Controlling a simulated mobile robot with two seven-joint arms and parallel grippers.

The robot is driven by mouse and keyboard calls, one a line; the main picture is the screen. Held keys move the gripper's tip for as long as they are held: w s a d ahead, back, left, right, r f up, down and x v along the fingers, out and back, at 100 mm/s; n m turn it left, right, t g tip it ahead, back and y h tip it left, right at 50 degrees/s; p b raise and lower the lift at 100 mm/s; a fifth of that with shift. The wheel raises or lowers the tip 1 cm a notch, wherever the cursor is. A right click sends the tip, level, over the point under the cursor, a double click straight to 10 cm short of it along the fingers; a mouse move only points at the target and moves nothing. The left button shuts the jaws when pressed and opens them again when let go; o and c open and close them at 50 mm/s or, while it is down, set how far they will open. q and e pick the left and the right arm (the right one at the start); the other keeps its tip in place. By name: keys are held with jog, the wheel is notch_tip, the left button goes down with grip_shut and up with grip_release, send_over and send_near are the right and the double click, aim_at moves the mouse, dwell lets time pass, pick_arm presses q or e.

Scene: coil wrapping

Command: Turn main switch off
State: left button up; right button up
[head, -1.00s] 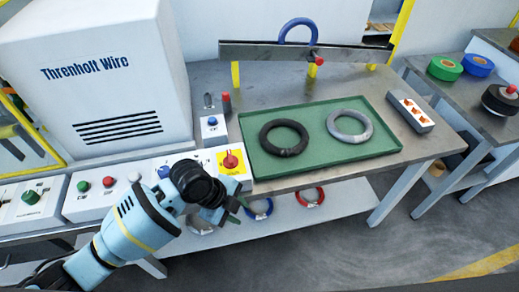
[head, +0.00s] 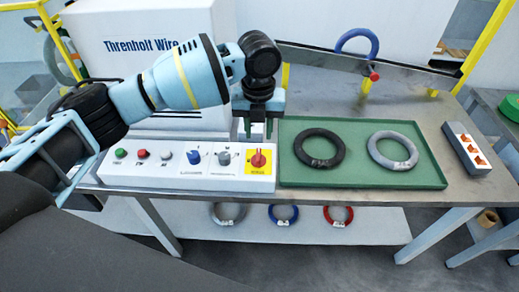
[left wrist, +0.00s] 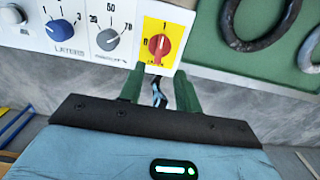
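The main switch is a red rotary knob (head: 258,160) on a yellow plate at the right end of the white control panel. It also shows in the left wrist view (left wrist: 159,45), where its handle looks upright, towards the 1 mark at the top. My left gripper (head: 258,127) hangs just above and behind the switch in the head view, fingers pointing down. In the left wrist view its two green fingers (left wrist: 159,88) are apart, with the knob ahead of the gap and not between them. My right gripper is not in view.
The panel also has a blue knob (head: 194,158), a grey knob (head: 224,158) and several buttons. A green tray (head: 365,172) with a black coil (head: 319,148) and a grey coil (head: 393,149) lies close to the right. The white machine (head: 100,40) stands behind.

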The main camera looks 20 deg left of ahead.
aim_at(258, 154)
pick_arm(q)
jog(key=shift+f, duration=4)
grip_shut()
